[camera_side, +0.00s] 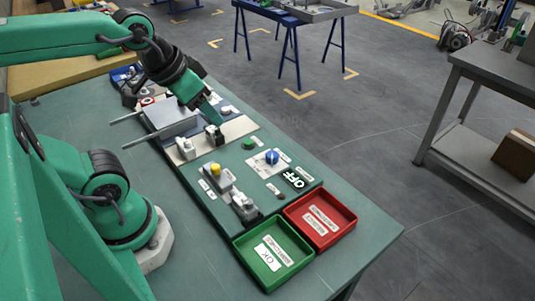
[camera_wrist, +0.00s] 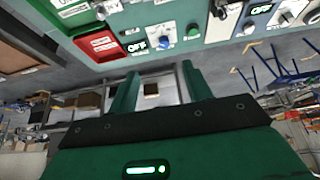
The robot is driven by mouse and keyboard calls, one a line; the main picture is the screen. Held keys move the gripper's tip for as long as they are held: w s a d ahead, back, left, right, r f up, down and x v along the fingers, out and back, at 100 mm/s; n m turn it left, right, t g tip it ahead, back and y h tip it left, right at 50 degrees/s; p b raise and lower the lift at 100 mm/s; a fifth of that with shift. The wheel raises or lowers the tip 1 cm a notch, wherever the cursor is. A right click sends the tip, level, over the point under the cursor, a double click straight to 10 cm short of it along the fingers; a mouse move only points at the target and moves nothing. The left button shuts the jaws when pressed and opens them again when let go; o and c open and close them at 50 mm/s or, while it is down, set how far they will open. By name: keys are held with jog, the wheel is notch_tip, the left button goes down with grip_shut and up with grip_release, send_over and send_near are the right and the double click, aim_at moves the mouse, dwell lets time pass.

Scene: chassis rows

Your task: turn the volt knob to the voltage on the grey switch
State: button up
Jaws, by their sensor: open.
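My gripper (camera_side: 212,112) is over the far part of the panel in the side view, close above a black-and-white device (camera_side: 213,136). In the wrist view its two green fingers (camera_wrist: 160,88) are apart with nothing between them. A blue knob (camera_side: 272,156) sits on a white plate, nearer the trays; it also shows in the wrist view (camera_wrist: 168,40).
A display reading OFF (camera_side: 293,179) lies near the blue knob, and a green button (camera_side: 248,143) beyond it. A grey block with a yellow button (camera_side: 216,170) stands nearby. Green (camera_side: 245,247) and red (camera_side: 350,222) trays lie at the panel's near end. Bare table lies left.

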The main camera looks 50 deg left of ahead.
jog(key=shift+w, duration=0.85)
jog(key=n+g, duration=0.6)
jog(key=n, duration=0.2)
send_over(272, 154)
jog(key=shift+w+f, duration=0.1)
jog(key=shift+f, duration=6.1)
jog(key=shift+f, duration=0.15)
jog(key=shift+f, duration=3.75)
jog(key=c, duration=1)
